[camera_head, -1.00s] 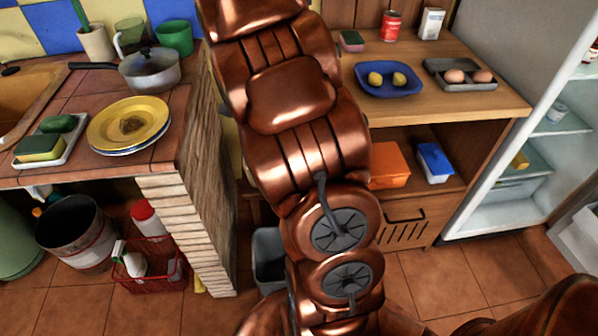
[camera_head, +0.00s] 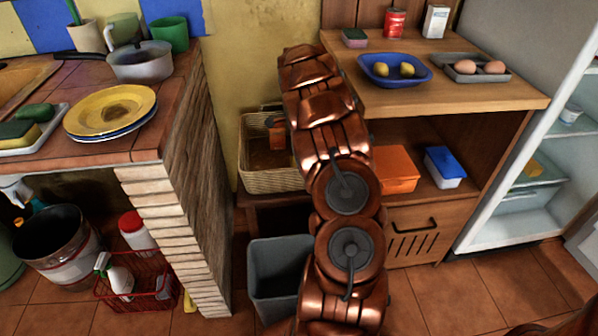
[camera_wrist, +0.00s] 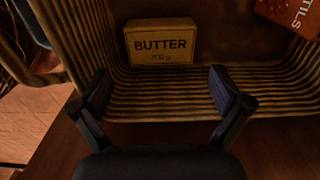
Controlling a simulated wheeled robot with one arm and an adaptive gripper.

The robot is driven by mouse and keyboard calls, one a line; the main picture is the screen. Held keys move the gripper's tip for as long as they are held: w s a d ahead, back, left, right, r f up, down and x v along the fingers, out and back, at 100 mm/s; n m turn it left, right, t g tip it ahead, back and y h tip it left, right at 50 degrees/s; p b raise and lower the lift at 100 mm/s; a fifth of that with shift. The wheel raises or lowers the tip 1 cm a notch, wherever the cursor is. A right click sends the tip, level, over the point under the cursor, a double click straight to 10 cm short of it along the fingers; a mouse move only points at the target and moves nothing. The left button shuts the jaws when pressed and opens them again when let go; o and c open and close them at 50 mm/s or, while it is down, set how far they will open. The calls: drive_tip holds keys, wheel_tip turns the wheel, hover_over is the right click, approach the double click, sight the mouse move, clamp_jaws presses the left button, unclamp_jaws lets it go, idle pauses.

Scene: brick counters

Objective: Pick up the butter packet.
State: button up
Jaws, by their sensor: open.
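The butter packet (camera_wrist: 162,42) is a tan block with dark "BUTTER" lettering. In the wrist view it sits upright inside a wicker basket (camera_wrist: 160,82), near the basket's back left. My gripper (camera_wrist: 160,88) is open and empty, its two dark fingertips at the basket's near rim, apart from the packet, which lies ahead between them. In the head view the basket (camera_head: 268,181) stands behind my arm, left of the wooden shelf unit. My gripper is hidden there, and I cannot make out the packet.
A red-brown box (camera_wrist: 291,14) with white lettering is also in the basket, at right. A grey bin (camera_head: 277,280) stands below. A brick counter (camera_head: 190,180) rises at left and the wooden shelf unit (camera_head: 500,97) at right.

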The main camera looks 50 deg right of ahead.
drive_tip(key=shift+w+a+f+b, duration=0.1)
drive_tip(key=shift+f+b, duration=0.65)
drive_tip(key=shift+f, duration=2.75)
